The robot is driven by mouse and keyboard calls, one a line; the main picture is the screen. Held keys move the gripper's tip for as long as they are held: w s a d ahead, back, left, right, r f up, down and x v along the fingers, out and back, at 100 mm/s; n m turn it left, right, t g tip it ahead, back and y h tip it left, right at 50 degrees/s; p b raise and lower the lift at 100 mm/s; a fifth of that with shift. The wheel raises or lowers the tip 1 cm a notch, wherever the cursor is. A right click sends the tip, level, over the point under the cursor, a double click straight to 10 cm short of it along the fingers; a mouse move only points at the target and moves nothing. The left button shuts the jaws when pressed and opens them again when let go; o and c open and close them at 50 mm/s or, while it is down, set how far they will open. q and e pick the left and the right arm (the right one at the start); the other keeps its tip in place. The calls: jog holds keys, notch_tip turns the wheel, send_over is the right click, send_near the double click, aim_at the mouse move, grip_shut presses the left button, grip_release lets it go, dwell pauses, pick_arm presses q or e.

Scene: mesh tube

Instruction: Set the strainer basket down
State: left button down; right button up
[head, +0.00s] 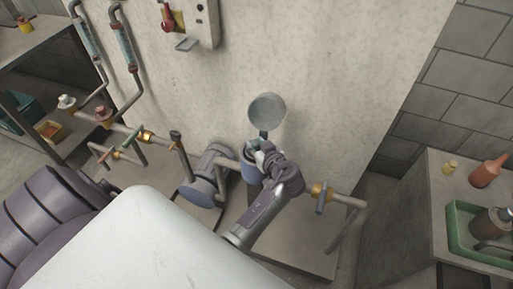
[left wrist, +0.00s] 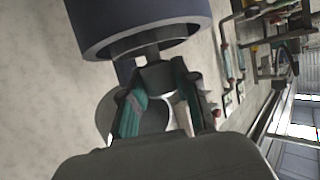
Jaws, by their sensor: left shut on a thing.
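My left gripper (head: 259,152) is over the mouth of a blue-grey upright housing (head: 247,174) in the pipework. In the left wrist view its fingers (left wrist: 160,100) are shut on a dark piece, which I take to be the strainer basket (left wrist: 157,76). This piece runs up to the open mouth of the blue-grey cylinder (left wrist: 140,28). Most of the basket is hidden, so I cannot tell how deep it sits. A round grey lid (head: 267,109) stands open behind the gripper. My right gripper is not in view.
A blue flange (head: 196,190) is left of the housing, and a brass valve with a blue handle (head: 321,194) is right of it. A workbench at right holds a green tray (head: 462,232) and an orange bottle (head: 487,171). A concrete wall (head: 340,70) is close behind.

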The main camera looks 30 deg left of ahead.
pick_arm(q)
jog(key=shift+f, duration=0.15)
jog(key=c, duration=0.9)
grip_release()
jog(key=shift+o, duration=0.2)
